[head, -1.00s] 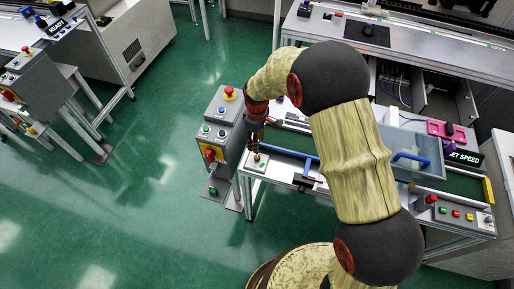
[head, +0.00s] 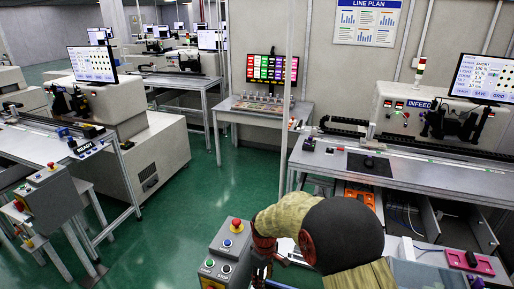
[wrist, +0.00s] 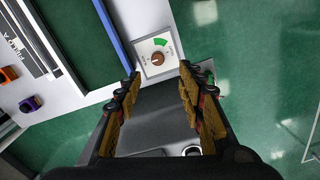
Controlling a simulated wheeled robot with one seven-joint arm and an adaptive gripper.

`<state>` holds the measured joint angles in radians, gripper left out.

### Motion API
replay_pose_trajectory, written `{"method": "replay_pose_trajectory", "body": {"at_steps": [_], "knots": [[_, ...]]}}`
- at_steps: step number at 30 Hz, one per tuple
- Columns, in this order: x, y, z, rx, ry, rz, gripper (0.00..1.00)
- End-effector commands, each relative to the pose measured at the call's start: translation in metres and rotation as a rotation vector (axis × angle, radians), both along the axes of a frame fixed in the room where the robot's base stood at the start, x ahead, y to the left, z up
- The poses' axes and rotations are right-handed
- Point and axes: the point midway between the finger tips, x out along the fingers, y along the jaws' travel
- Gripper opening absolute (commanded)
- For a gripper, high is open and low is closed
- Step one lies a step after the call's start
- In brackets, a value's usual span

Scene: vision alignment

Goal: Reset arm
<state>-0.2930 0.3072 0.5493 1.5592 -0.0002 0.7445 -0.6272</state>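My gripper shows in the wrist view (wrist: 158,95) with its two yellow-padded fingers apart and nothing between them. Past the fingertips is a white dial plate (wrist: 157,52) with a brown knob and a green sector; I cannot tell how far away it is. In the head view my arm (head: 340,235) rises at the bottom middle, bent over beside the grey control box (head: 222,255) with its red emergency button. The gripper's fingers are not clear in the head view.
A workbench with a pink holder (head: 470,262) is at lower right. A long bench with a black pad (head: 370,164) stands behind it. Open green floor (head: 175,200) lies between.

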Motion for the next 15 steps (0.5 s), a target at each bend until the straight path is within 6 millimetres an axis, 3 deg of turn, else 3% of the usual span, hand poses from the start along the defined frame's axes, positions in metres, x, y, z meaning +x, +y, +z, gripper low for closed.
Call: {"method": "replay_pose_trajectory", "body": {"at_steps": [2,4,15], "knots": [[-0.026,-0.008,-0.010,-0.019,0.052,-0.075,0.39],[-0.047,-0.014,-0.005,-0.034,0.081,-0.148,0.39],[-0.115,-0.056,0.084,-0.033,0.048,-0.457,0.39]]}}
